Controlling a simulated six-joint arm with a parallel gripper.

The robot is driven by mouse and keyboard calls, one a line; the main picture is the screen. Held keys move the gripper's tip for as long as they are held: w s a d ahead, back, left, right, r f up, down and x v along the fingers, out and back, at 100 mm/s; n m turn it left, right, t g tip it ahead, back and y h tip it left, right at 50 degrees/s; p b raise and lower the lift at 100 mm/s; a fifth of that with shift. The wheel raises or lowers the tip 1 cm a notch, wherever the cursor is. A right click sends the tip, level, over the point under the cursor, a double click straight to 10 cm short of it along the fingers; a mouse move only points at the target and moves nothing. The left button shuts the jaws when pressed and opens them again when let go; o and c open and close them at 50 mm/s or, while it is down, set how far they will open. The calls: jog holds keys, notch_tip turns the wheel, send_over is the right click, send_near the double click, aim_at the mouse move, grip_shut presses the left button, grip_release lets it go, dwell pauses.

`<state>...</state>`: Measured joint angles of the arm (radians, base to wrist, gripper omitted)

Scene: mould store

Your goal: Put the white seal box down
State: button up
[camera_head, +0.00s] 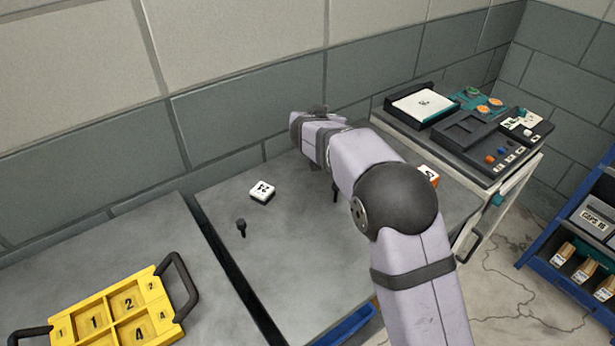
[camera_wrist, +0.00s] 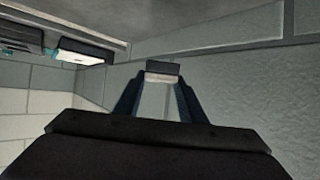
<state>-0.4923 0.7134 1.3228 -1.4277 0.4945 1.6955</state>
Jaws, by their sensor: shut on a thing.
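My gripper shows in the wrist view (camera_wrist: 162,82), its two dark fingers closing in on a small thing. A pale strip of this thing, which I take to be the white seal box (camera_wrist: 162,77), shows between the fingertips, by a dark grey block. In the head view my arm reaches over the grey table (camera_head: 225,180) towards the back wall. There the fingertips and the held box are mostly hidden by my own wrist, and I cannot tell their height above the table.
A white box with black marks (camera_head: 262,190) and a dark peg (camera_head: 241,227) stand on the table. A white-and-orange box (camera_head: 428,174) lies at right behind my arm. A yellow numbered tray (camera_head: 150,272) is at lower left, a panel bench (camera_head: 470,155) at right. Front-middle table is clear.

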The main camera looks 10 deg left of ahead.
aim_at(304, 179)
jog(key=s+a+m+h, duration=0.4)
jog(key=s, duration=0.6)
jog(key=shift+g, duration=0.4)
jog(key=shift+s+a+f+p, duration=0.1)
jog(key=shift+f+p, duration=0.4)
jog(key=shift+f, duration=1.75)
jog(key=shift+s+f+p, duration=0.1)
jog(key=shift+f+p, duration=0.4)
jog(key=shift+f, duration=2)
jog(key=shift+f+b, duration=0.15)
jog(key=shift+b, duration=0.2)
jog(key=o, duration=1)
jog(key=shift+r, duration=0.2)
